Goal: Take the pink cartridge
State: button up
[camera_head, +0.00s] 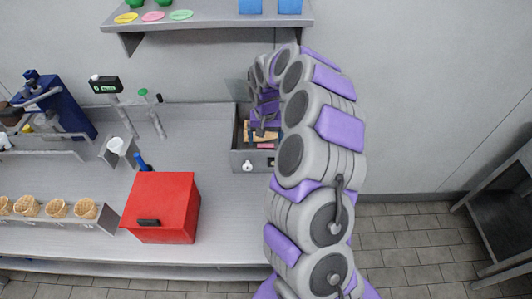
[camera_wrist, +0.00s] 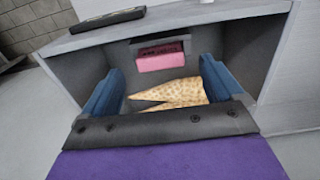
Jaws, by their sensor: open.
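The pink cartridge (camera_wrist: 160,62) sits at the far wall of a grey compartment (camera_wrist: 262,48) in the wrist view, with a dark upper edge. In the head view a small pink strip of it (camera_head: 265,146) shows inside the compartment at the right end of the counter. My gripper (camera_wrist: 160,78) is open, its two blue fingers spread left and right. The cartridge lies beyond the fingertips, roughly centred between them, and nothing is held. In the head view my gripper (camera_head: 262,127) hangs over the compartment, partly hidden by my arm.
Tan patterned cone-shaped pieces (camera_wrist: 172,95) lie between the fingers, below the cartridge. The compartment walls stand close on both sides. A red box (camera_head: 165,207) and a row of waffle cones (camera_head: 55,208) are on the counter (camera_head: 205,150) to the left. A shelf (camera_head: 215,22) hangs above.

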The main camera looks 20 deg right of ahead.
aim_at(266, 145)
jog(key=f, duration=0.3)
jog(key=f+b, duration=0.1)
jog(key=shift+a+f, duration=0.2)
jog(key=shift+a, duration=0.05)
jog(key=shift+d+f, duration=0.1)
jog(key=shift+f, duration=0.05)
jog(key=shift+d, duration=0.2)
jog(key=shift+d, duration=0.1)
jog(key=shift+c, duration=1.4)
jog(key=shift+a, duration=0.2)
jog(key=c, duration=0.9)
